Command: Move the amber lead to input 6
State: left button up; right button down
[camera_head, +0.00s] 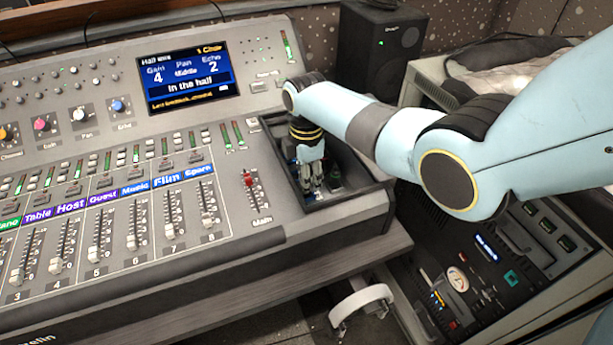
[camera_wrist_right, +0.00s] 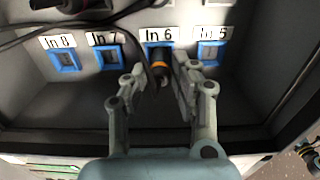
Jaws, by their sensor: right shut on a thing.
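The amber lead's plug (camera_wrist_right: 161,68), black with an amber band, is at the blue input 6 socket (camera_wrist_right: 151,52) in the wrist view, under the label In 6. My right gripper (camera_wrist_right: 161,88) is shut on this plug, one finger on each side. I cannot tell how deep the plug sits in the socket. In the head view my right gripper (camera_head: 311,184) reaches down into the recessed box (camera_head: 345,186) at the console's right end; the plug is not clear there. My left gripper is not in view.
Blue sockets In 5 (camera_wrist_right: 211,53), In 7 (camera_wrist_right: 110,55) and In 8 (camera_wrist_right: 65,61) look empty. Dark cables and a black plug (camera_wrist_right: 85,5) cross the upper left of the wrist view. The main fader (camera_head: 249,182) stands left of the box; a black speaker (camera_head: 380,45) stands behind.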

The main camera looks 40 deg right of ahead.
jog(key=shift+s+f, duration=0.1)
jog(key=shift+f, duration=0.1)
jog(key=c, duration=1.5)
grip_release()
jog(key=o, duration=0.5)
jog(key=shift+r, duration=0.15)
notch_tip(320, 180, up, 12)
jog(key=shift+f, duration=0.1)
jog(key=shift+f, duration=0.1)
